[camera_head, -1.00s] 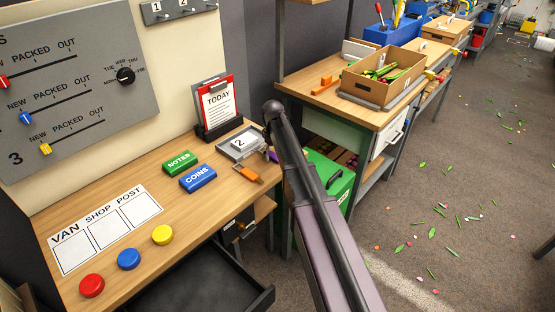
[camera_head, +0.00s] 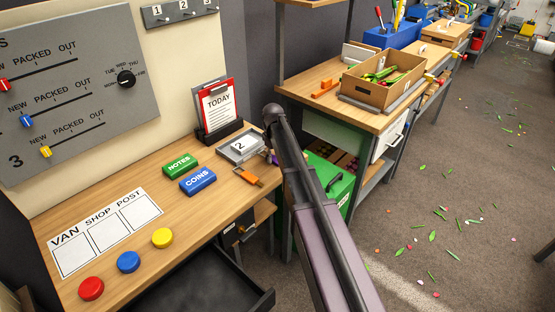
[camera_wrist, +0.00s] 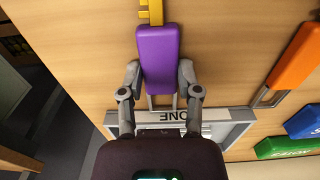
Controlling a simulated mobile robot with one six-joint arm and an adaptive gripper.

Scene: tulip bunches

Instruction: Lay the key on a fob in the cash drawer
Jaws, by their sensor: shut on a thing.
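A key with a purple fob (camera_wrist: 158,58) and a yellow shank (camera_wrist: 151,12) is in the wrist view. My gripper (camera_wrist: 159,85) is shut on the fob, one finger on each side, with the key pointing away from my palm. Whether the fob touches the desk, I cannot tell. In the head view only a bit of purple (camera_head: 272,157) shows beside my arm, which hides most of my gripper. The cash drawer (camera_head: 205,285) stands pulled open below the desk's front edge, dark, and its visible part looks empty.
A key with an orange fob (camera_head: 247,177) lies on the desk (camera_head: 190,215). Colored buttons line the front edge.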

